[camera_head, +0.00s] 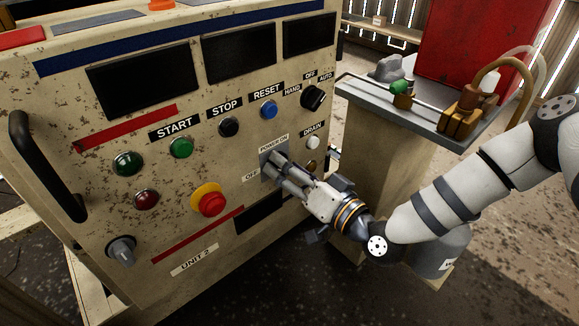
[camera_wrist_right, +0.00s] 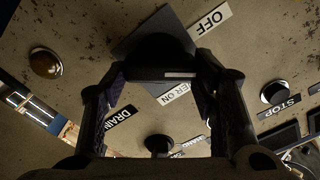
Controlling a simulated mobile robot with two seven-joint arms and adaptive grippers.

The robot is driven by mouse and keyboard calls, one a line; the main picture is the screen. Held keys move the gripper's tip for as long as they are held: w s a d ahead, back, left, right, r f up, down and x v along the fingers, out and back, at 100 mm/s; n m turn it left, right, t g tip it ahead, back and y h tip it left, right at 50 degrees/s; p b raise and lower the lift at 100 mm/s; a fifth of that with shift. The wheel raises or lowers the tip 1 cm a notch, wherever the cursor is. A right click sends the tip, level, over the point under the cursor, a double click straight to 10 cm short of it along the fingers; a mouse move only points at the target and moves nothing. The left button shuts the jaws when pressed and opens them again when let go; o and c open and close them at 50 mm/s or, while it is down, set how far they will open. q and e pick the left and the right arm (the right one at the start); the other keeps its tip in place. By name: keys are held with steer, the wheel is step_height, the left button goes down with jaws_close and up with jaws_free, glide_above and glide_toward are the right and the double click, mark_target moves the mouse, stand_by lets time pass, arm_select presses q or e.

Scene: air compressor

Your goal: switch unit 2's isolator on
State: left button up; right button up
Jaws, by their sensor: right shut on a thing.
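The panel of unit 2 carries its name label (camera_head: 195,262) at the lower middle in the head view. The isolator's dark square plate (camera_head: 268,160) sits between the POWER ON label (camera_head: 273,142) and the OFF label (camera_head: 251,174). My right gripper (camera_head: 281,174) is at this plate, its fingers shut on the isolator knob. In the right wrist view the black knob (camera_wrist_right: 160,54), with a white line on it, lies between the two fingertips, before the plate. The gripper hides the knob in the head view. My left gripper is not in view.
A red mushroom button (camera_head: 211,203) and black STOP button (camera_head: 228,126) are left of the gripper. The drain button (camera_head: 313,142) and hand/off/auto selector (camera_head: 313,97) are above right. A black handle (camera_head: 45,165) projects at left. A grey-topped pedestal (camera_head: 385,108) stands at right.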

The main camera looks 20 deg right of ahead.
steer(key=shift+f+m+b, duration=0.2)
steer(key=shift+m, duration=2.35)
steer(key=shift+f+m+b, duration=0.15)
steer(key=shift+m+b, duration=0.05)
steer(key=shift+m, duration=2.35)
steer(key=o, duration=1.2)
steer(key=shift+r, duration=0.1)
steer(key=shift+c, duration=0.2)
steer(key=shift+d, duration=0.1)
steer(key=v, duration=1.2)
